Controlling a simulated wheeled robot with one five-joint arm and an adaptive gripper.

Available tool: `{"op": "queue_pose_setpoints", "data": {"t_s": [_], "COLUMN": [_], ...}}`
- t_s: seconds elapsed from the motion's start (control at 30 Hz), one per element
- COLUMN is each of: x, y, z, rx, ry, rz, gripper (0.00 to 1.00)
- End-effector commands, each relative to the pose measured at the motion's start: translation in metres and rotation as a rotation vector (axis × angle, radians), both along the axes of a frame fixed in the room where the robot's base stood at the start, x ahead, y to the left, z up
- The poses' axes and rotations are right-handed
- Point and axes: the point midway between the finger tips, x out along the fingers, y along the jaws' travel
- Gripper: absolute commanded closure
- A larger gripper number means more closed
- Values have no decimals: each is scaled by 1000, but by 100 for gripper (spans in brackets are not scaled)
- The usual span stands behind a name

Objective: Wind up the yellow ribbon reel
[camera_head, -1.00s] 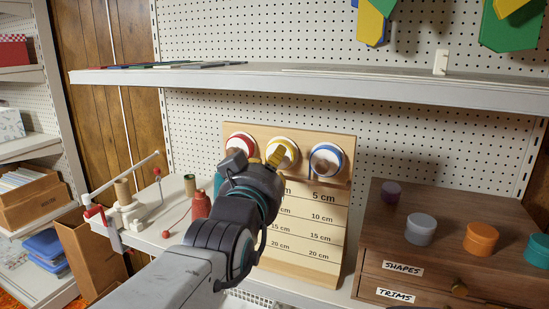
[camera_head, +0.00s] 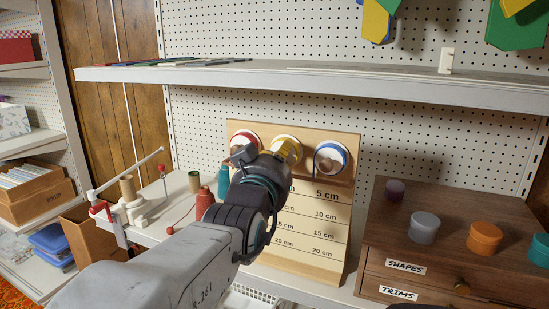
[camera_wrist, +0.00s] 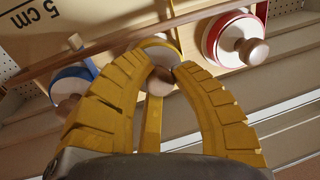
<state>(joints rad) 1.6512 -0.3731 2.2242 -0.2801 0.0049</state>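The yellow ribbon reel (camera_head: 287,142) is the middle one of three on the wooden board, partly hidden behind my gripper in the head view. In the wrist view its yellow rim (camera_wrist: 157,43) and round wooden knob (camera_wrist: 160,81) show between my fingertips. My gripper (camera_wrist: 163,67) has yellow ribbed fingers that curve inward, one close on each side of the knob. Whether they touch or press it cannot be made out. A yellow strip (camera_wrist: 168,9) runs from the reel along the board. In the head view my gripper (camera_head: 287,155) is right at the reel.
The red reel (camera_wrist: 229,38) and blue reel (camera_wrist: 70,84) flank the yellow one closely. A shelf (camera_head: 330,82) runs above the board. Spools, including a red one (camera_head: 205,204), and a white winder (camera_head: 125,205) stand left. A wooden drawer unit (camera_head: 450,245) stands right.

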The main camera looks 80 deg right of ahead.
Motion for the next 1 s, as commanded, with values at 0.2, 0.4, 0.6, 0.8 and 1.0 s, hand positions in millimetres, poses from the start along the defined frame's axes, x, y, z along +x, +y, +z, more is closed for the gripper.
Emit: {"op": "queue_pose_setpoints", "data": {"t_s": [0.2,0.4,0.6,0.8,1.0], "x": [0,0,0,-1,-1], "y": [0,0,-1,-2,-1], "z": [0,0,-6,-5,-2], "rx": [0,2,31,49,60], "ry": [0,13,147,218,260], "rz": [0,0,1,2,3], "gripper": [100,100,100,100,100]}}
